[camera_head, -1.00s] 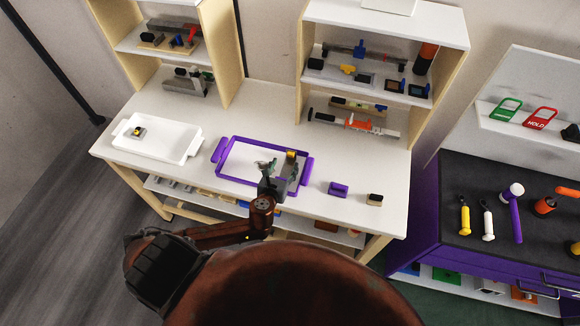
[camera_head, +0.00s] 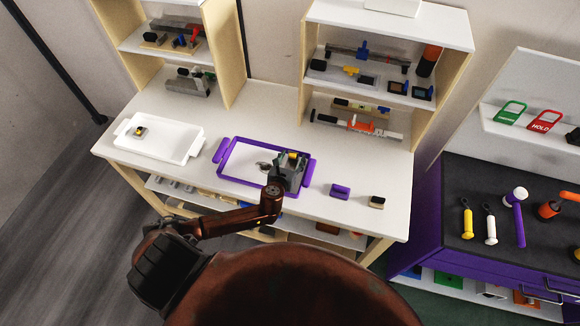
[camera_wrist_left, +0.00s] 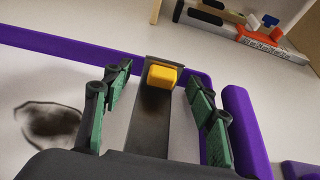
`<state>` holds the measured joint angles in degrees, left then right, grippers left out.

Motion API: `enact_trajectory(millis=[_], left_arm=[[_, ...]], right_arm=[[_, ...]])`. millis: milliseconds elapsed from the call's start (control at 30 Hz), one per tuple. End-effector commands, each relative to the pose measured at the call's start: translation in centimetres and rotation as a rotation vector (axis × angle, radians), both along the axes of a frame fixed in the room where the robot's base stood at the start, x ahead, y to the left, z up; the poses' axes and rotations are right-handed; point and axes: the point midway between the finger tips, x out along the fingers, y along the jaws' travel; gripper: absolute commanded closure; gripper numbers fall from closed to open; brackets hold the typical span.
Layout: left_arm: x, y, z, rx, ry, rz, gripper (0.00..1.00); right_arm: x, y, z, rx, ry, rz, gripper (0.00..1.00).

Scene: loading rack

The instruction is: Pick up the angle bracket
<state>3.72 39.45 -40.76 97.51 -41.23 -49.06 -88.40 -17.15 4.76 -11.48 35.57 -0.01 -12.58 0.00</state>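The angle bracket (camera_wrist_left: 152,118) appears as a dark grey metal strip with a yellow block (camera_wrist_left: 162,77) at its far end, over the right part of the purple-rimmed tray (camera_head: 220,150). My left gripper (camera_wrist_left: 158,82) is open, with its green-padded fingers on either side of the bracket and gaps between them. In the head view my left gripper (camera_head: 291,165) is over the tray's right end and hides most of the bracket. The bracket's near end is hidden by the gripper body. My right gripper is not in view.
A white tray (camera_head: 170,140) with a small dark and yellow part stands at the left. A purple block (camera_head: 340,191) and a dark-and-tan block (camera_head: 377,202) lie right of the purple tray. Shelves (camera_head: 385,85) with tools stand behind. A dark blurred patch (camera_wrist_left: 50,122) shows on the tray floor.

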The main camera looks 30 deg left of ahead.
Motion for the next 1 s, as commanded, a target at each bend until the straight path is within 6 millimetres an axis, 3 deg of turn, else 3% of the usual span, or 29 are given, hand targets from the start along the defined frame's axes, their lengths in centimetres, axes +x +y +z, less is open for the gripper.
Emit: enact_trajectory(millis=[700, 1000], left_arm=[[-0.04, 0.0, -0.01, 0.0, 0.0, 0.0, 0.98], [0.01, 0.0, 0.32, 0.0, -0.002, 0.0, 0.98]], right_arm=[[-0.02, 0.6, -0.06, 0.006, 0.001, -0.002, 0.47], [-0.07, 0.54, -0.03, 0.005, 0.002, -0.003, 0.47]])
